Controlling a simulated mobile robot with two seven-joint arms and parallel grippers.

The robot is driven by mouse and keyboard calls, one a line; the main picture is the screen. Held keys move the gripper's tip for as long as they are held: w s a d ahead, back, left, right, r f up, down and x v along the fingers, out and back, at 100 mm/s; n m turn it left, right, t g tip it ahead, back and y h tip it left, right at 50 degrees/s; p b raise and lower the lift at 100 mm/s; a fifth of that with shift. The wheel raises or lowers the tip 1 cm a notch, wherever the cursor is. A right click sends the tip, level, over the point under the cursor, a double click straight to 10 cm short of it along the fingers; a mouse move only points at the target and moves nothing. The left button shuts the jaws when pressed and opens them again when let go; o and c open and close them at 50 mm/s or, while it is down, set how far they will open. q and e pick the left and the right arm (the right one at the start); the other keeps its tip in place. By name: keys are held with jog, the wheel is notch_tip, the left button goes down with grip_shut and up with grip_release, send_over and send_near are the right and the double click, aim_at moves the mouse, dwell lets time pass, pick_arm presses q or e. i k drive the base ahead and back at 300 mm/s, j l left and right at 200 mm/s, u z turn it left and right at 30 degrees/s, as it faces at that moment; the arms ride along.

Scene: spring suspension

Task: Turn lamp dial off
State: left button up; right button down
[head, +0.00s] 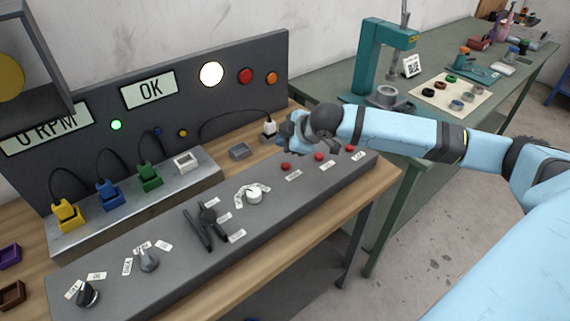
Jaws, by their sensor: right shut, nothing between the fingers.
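Three dials sit on the grey sloped console (175,285): a black dial (87,294) at the near left, a grey dial (148,261) beside it, and a white dial (253,195) near the middle. Small labels surround each one, but I cannot read which is the lamp dial. On the back panel a round white lamp (211,74) looks lit. My right gripper (297,138) is shut and empty above the far right part of the console, apart from all the dials. Its fingers are small and partly hidden by the wrist. My left gripper is not in view.
Red buttons (319,157) line the console's right end, below my right gripper. Yellow, blue and green plugs (149,176) sit behind on a metal strip. A green workbench (440,70) with a press is at the right.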

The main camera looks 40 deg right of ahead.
aim_at(254, 194)
jog(key=k+l, duration=0.2)
jog(key=k, duration=0.3)
jog(key=k+l, duration=0.2)
jog(key=k, duration=0.25)
